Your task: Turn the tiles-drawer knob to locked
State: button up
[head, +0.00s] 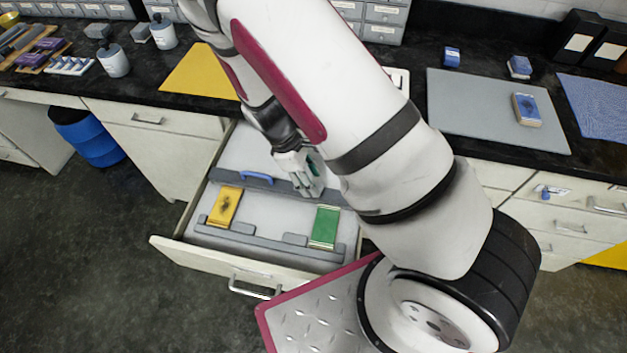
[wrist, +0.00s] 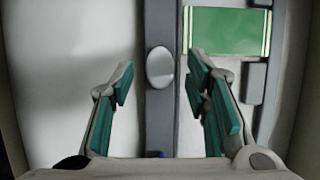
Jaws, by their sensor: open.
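The open drawer (head: 185,255) holds a yellow tile (head: 225,207) on the left and a green tile (head: 325,228) on the right. My gripper (head: 311,188) is over the drawer, beside its grey cross divider (head: 237,180), near the green tile. In the wrist view my gripper (wrist: 162,85) is open and empty. No locked or unlocked marking is legible. The knob is hidden in the head view.
A blue handle (head: 257,177) is on the divider left of my gripper. The drawer front has a metal pull (head: 252,287). Another blue knob (head: 545,191) is on the right-hand cabinet. The black counter (head: 145,84) runs behind the drawer. A blue bin (head: 88,138) stands at left.

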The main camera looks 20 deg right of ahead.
jog(key=shift+s+d+f, duration=0.2)
jog(key=shift+d+f, duration=0.05)
jog(key=shift+f, duration=0.4)
grip_shut()
